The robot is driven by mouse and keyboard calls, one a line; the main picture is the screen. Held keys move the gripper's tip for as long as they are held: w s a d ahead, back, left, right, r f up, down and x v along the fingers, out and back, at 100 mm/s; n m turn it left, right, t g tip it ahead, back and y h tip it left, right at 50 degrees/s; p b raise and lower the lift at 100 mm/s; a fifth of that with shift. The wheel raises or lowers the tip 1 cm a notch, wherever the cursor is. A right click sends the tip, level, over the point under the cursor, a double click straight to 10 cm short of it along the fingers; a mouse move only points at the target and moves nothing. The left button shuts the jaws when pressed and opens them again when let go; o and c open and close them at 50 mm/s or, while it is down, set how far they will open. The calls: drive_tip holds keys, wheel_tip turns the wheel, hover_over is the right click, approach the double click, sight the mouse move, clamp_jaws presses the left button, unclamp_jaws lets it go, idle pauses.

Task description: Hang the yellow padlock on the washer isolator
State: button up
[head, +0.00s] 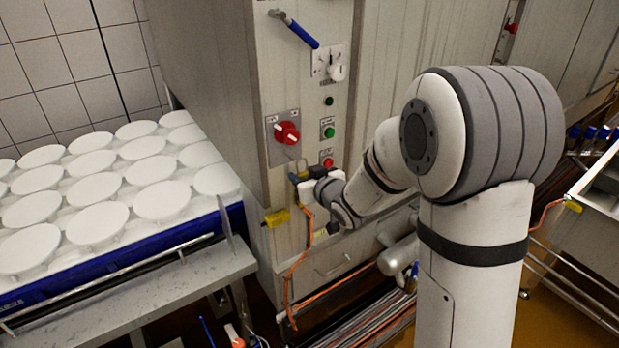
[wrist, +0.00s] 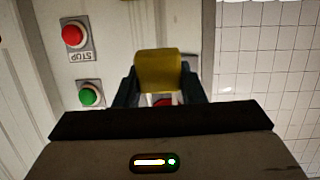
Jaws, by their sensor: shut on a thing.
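The washer isolator (head: 287,132) is a red rotary knob on a plate on the cabinet front. In the wrist view a bit of red (wrist: 163,99), likely its knob, shows behind the padlock. My gripper (head: 297,178) is just below the isolator, close to the cabinet face. In the wrist view its two dark fingers are shut on the yellow padlock (wrist: 158,70). The padlock's body faces the camera; its shackle is hidden, and I cannot tell whether it touches the isolator.
A green button (head: 328,132) and a red stop button (head: 327,163) sit right of the isolator. A blue-handled lever (head: 300,32) is above. White round moulds (head: 95,224) fill a blue tray at left. An orange cable (head: 297,262) hangs below my gripper.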

sight(286, 167)
drive_tip(key=shift+r+p+x, duration=0.2)
drive_tip(key=shift+p+x, duration=0.05)
drive_tip(key=shift+x, duration=0.9)
drive_tip(key=shift+r+p+x, duration=0.25)
drive_tip(key=shift+x, duration=0.85)
drive_tip(key=shift+w+a+f+b, duration=0.4)
drive_tip(key=shift+f+b, duration=0.1)
drive_tip(key=shift+b, duration=0.2)
drive_tip(key=shift+s+b, duration=0.1)
drive_tip(key=shift+b, duration=0.25)
drive_tip(key=shift+f, duration=0.25)
drive_tip(key=o, duration=1)
drive_tip(key=shift+w+a+f, duration=0.1)
drive_tip(key=shift+w+a, duration=0.1)
drive_tip(key=shift+o, duration=0.4)
drive_tip(key=shift+s+d, duration=0.1)
